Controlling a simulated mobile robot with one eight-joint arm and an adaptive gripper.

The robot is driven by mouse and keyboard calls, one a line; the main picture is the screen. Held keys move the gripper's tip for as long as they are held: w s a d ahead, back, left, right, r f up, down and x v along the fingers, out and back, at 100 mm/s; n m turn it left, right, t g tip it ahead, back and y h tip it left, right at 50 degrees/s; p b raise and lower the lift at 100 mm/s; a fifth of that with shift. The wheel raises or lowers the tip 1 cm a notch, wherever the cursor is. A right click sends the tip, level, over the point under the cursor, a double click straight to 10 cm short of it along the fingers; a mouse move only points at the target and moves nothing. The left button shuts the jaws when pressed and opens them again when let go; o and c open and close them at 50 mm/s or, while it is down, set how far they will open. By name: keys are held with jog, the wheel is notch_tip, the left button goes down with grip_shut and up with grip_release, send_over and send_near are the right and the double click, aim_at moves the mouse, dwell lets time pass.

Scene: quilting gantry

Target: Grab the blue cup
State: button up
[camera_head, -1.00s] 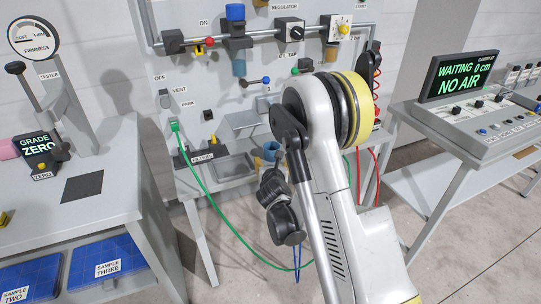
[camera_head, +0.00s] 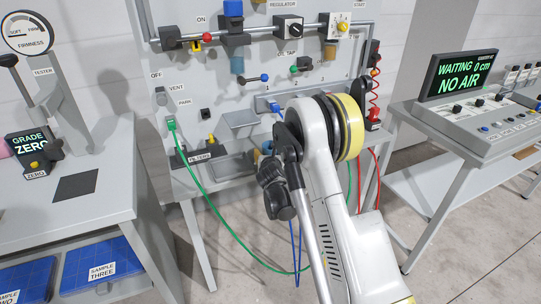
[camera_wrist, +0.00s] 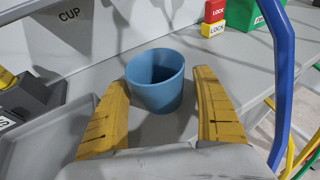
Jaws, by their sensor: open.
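The blue cup (camera_wrist: 156,82) stands upright and looks empty on a grey surface in the wrist view. My gripper (camera_wrist: 161,84) is open, with one yellow finger on each side of the cup. The fingertips reach about the cup's sides, and a gap shows on the right; I cannot tell whether the left finger touches. In the head view, only a bit of the blue cup (camera_head: 267,147) shows, beside a yellow finger of my gripper (camera_head: 257,155). My arm hides the rest.
A blue hose (camera_wrist: 284,80) arcs close by the right finger in the wrist view. A red and yellow lock block (camera_wrist: 214,18) and a green box (camera_wrist: 258,18) stand behind. A grey tray (camera_wrist: 45,140) lies left. A green hose (camera_head: 215,199) hangs before the panel.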

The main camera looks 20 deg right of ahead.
jog(key=c, duration=1.2)
